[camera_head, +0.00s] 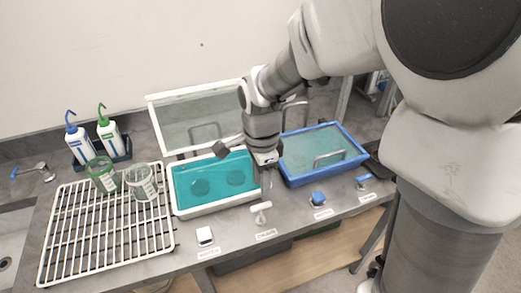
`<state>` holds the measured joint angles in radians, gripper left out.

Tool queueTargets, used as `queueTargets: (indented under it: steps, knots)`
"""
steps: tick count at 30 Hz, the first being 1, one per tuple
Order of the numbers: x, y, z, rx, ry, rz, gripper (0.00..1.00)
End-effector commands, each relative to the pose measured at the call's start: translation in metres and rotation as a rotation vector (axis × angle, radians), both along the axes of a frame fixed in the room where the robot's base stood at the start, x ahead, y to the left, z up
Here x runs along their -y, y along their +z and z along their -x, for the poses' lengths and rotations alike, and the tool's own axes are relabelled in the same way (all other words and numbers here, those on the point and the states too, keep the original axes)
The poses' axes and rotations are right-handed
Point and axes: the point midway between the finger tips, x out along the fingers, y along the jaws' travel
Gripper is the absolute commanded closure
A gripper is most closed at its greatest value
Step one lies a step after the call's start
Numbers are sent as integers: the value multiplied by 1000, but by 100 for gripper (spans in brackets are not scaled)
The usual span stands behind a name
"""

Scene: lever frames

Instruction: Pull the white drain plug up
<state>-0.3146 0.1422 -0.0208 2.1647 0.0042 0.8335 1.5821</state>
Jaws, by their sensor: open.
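A white T-shaped piece (261,207), which looks like the drain plug, stands at the front of the grey bench with a small label before it. My gripper (267,182) points down just above and behind it, by the right end of the teal water bath. The jaws are open. The fingertips are small in this view, and I cannot tell whether they reach around the plug's handle. No contact with the plug can be made out.
The white-rimmed teal bath (173,191) has its clear lid (200,120) raised behind. A blue-rimmed bath (289,180) stands right. A rack (75,245) with beakers is left.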

Motion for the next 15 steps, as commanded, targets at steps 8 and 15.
queueTargets:
  steps: [8, 15]
  knots:
    - [0, 63, 0, 3, 0, -1, 52]
    - [0, 85, 0, 1, 0, 0, 52]
